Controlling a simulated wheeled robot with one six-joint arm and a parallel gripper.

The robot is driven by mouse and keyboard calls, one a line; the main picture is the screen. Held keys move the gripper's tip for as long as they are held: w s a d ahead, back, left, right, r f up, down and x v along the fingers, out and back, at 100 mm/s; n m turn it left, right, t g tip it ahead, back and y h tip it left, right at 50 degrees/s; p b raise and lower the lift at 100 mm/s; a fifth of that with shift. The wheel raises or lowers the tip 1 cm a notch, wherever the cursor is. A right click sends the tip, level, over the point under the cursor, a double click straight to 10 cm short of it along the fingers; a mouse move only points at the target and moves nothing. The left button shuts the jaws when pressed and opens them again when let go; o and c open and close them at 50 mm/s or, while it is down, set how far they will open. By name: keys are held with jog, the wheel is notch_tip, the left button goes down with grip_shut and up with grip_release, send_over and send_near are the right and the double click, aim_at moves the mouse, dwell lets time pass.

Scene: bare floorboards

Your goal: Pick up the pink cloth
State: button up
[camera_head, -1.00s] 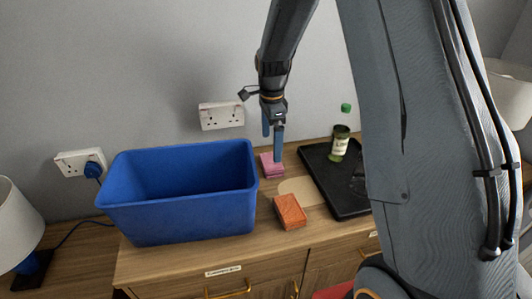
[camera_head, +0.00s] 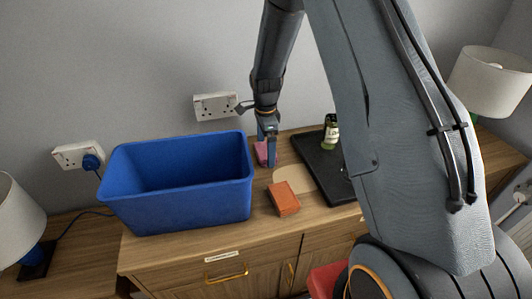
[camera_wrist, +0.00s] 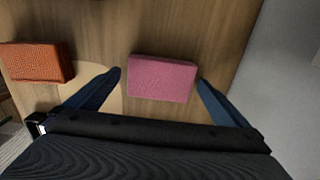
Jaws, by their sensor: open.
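The pink cloth (camera_wrist: 162,78) is a folded block lying on the wooden cabinet top. In the head view the pink cloth (camera_head: 261,152) shows just right of the blue bin, partly hidden by my gripper. My gripper (camera_head: 268,162) points down over it. In the wrist view my gripper (camera_wrist: 160,82) is open, with one blue finger on each side of the cloth and a gap at both sides. I cannot tell how far the fingertips are above the cabinet top.
A blue bin (camera_head: 180,212) stands to the left. An orange cloth (camera_head: 284,199) lies nearer the front; it also shows in the wrist view (camera_wrist: 36,62). A black tray (camera_head: 322,168) with a green bottle (camera_head: 331,132) is to the right. The wall with a socket (camera_head: 216,106) is behind.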

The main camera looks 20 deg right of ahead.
jog(key=c, duration=1)
